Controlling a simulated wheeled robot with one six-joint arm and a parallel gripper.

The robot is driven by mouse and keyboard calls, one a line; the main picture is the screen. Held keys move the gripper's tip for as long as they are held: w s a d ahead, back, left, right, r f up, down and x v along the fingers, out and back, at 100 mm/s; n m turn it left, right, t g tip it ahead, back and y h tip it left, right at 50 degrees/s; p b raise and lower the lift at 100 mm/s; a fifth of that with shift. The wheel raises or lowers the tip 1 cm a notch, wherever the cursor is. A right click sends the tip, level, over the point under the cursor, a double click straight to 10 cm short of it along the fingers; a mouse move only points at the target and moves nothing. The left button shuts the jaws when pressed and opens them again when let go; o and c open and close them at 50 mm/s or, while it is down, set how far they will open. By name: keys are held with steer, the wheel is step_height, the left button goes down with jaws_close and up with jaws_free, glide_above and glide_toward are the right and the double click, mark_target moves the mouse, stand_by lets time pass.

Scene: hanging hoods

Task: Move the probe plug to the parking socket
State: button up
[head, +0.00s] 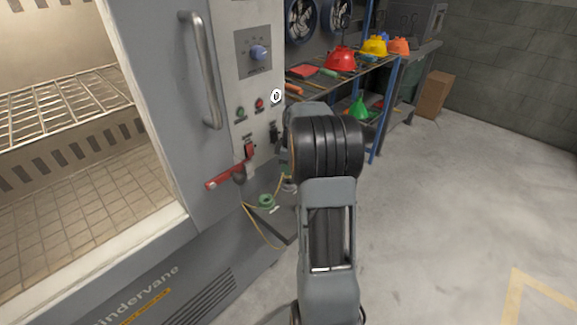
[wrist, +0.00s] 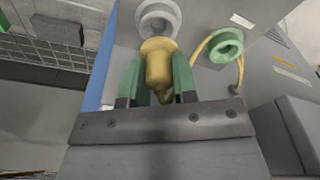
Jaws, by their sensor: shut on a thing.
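In the wrist view my gripper (wrist: 158,75) has its two green fingers on either side of a brass-coloured probe plug (wrist: 157,64), shut on it. The plug's wide end lies close to a grey ring-shaped socket (wrist: 158,9); I cannot tell whether they touch. A green ring-shaped socket (wrist: 227,46) is to the right, apart from the plug, with a yellow cable (wrist: 197,48) beside it. No label shows which socket is for parking. In the head view the green socket (head: 266,201) sits on a small grey shelf; my arm hides most of the gripper and plug.
A bench with coloured hoods (head: 341,59) stands behind. The floor at right is clear.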

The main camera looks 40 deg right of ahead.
steer(key=shift+f+b, duration=0.85)
steer(key=shift+f, duration=0.75)
stand_by(0.7)
steer(key=o, duration=1)
steer(key=r+p, duration=0.1)
steer(key=r, duration=0.3)
steer(key=r+p, duration=0.1)
steer(key=r, duration=0.4)
steer(key=s+d+r+p, duration=0.1)
steer(key=r, duration=0.3)
steer(key=shift+s+r, duration=0.1)
steer(key=shift+r, duration=0.25)
steer(key=shift+s, duration=0.1)
